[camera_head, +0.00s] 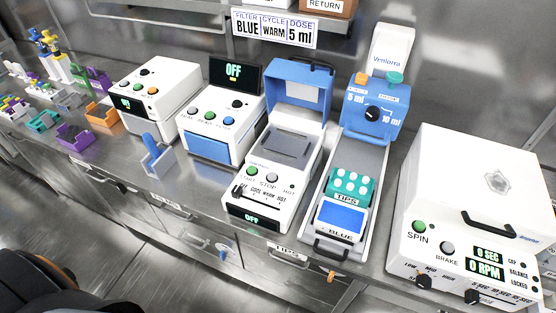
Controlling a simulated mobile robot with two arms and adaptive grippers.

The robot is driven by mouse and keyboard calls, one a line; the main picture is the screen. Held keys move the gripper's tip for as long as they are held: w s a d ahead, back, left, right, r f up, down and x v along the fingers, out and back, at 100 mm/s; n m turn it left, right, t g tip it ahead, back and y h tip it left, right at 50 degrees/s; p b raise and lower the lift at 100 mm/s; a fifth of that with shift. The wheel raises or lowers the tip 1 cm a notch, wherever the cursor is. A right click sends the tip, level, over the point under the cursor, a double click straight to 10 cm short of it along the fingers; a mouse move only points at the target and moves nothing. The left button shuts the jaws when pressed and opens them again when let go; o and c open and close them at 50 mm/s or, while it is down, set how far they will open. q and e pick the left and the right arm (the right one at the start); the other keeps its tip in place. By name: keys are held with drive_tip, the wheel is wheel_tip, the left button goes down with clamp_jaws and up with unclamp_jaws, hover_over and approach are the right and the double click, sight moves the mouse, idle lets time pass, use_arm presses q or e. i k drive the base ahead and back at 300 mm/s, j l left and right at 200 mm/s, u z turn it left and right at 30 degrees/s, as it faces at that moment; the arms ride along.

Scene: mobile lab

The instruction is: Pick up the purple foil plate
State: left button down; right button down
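A purple open-topped block or holder (76,136) sits near the counter's front edge at the left. Smaller purple pieces (36,83) lie among the colored parts farther left. I cannot tell whether any of these is the purple foil plate; no flat purple plate shows clearly. Neither of my grippers is in view.
An orange holder (102,114) and a blue plate-like piece in a stand (157,156) are near the purple holder. White devices, a blue-lidded machine (300,75), a teal tip box (350,188) and a spinner (470,200) fill the counter rightward. Drawers line its front.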

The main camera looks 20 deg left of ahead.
sight(74, 136)
drive_tip(key=u, duration=2.1)
drive_tip(key=i+j+z, duration=0.15)
drive_tip(key=i, duration=0.25)
